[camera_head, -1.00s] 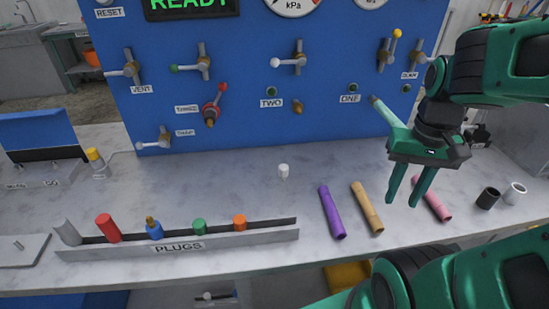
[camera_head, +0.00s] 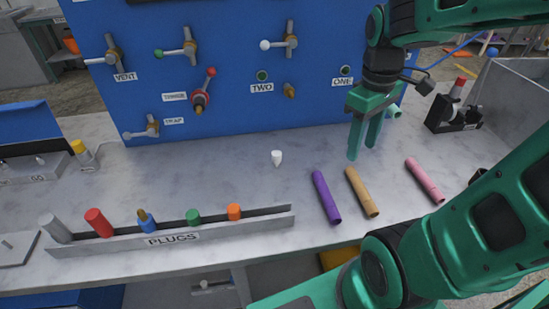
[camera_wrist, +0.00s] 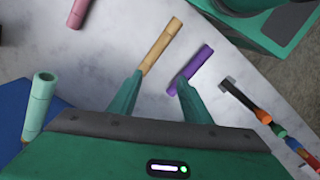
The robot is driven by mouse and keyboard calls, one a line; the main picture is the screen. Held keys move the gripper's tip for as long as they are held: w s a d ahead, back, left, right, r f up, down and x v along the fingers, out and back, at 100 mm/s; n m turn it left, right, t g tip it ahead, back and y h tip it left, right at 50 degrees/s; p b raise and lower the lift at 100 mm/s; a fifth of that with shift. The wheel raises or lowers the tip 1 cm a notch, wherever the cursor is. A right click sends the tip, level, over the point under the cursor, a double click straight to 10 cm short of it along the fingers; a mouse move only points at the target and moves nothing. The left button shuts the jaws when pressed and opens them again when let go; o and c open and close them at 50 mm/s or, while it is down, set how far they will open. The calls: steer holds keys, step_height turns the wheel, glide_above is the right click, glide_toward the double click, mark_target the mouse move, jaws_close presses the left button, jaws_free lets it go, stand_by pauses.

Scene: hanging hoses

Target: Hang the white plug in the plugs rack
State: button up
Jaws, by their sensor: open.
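The white plug (camera_head: 277,158) stands on the marble bench in front of the blue panel, left of my gripper, in the head view. The plugs rack (camera_head: 172,243) is a long grey holder labelled PLUGS at the front left, holding several coloured plugs. Its end with orange and green plugs shows at the right of the wrist view (camera_wrist: 236,98). My gripper (camera_head: 364,150) is open and empty, pointing down above the bench to the right of the white plug. I cannot make out the white plug in the wrist view.
A purple hose (camera_head: 326,197), a tan hose (camera_head: 362,192) and a pink hose (camera_head: 424,181) lie on the bench right of the rack. A pale green hose (camera_wrist: 39,105) is at the left in the wrist view. The blue panel (camera_head: 230,90) with valves rises behind.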

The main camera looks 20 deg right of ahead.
steer(key=w+a+n, duration=0.5)
steer(key=w+n, duration=0.3)
steer(key=n, duration=1)
glide_toward(277, 152)
steer(key=shift+d+f, duration=0.1)
steer(key=shift+d, duration=0.45)
steer(key=shift+a+f, duration=0.15)
steer(key=shift+f, duration=0.1)
step_height(277, 152, down, 5)
steer(key=shift+r, duration=0.1)
steer(key=shift+a+f, duration=0.15)
steer(key=shift+f, duration=1.2)
steer(key=shift+a+f, duration=0.15)
steer(key=shift+f, duration=1.25)
jaws_close()
